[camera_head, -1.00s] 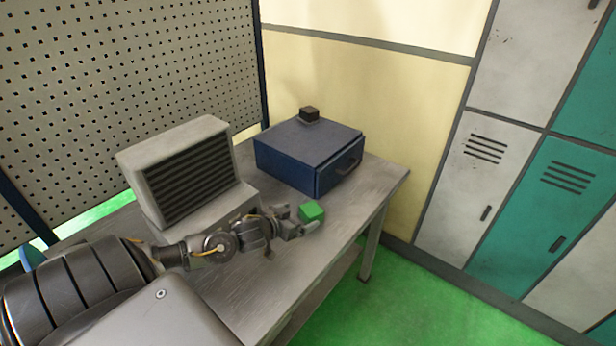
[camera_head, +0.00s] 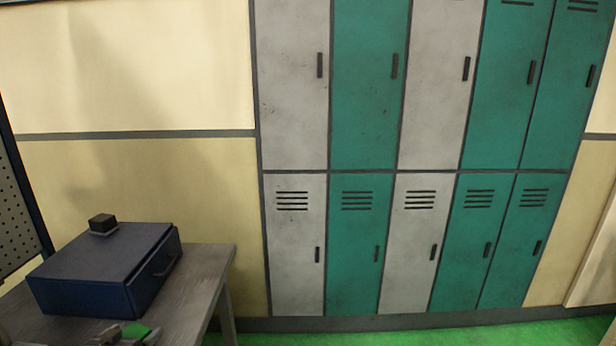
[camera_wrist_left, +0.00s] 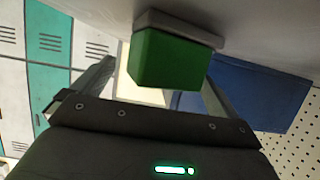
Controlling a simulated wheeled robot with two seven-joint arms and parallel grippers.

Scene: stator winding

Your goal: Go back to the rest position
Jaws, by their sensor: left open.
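My left gripper (camera_head: 118,338) shows only in part at the bottom edge of the head view, beside a green block (camera_head: 136,330) over the table. In the left wrist view the gripper (camera_wrist_left: 160,80) is open. Its two fingers stand apart, with the green block (camera_wrist_left: 165,58) lying between them in the picture. The block sits against a grey plate (camera_wrist_left: 182,28). I cannot tell whether a finger touches it. My right gripper is not in view.
A blue box (camera_head: 95,265) with a drawer handle stands on the grey table (camera_head: 205,290). A small black cube (camera_head: 102,223) rests on top. Grey and teal lockers (camera_head: 365,240) line the wall. Green floor (camera_head: 450,335) shows clear in front of the lockers.

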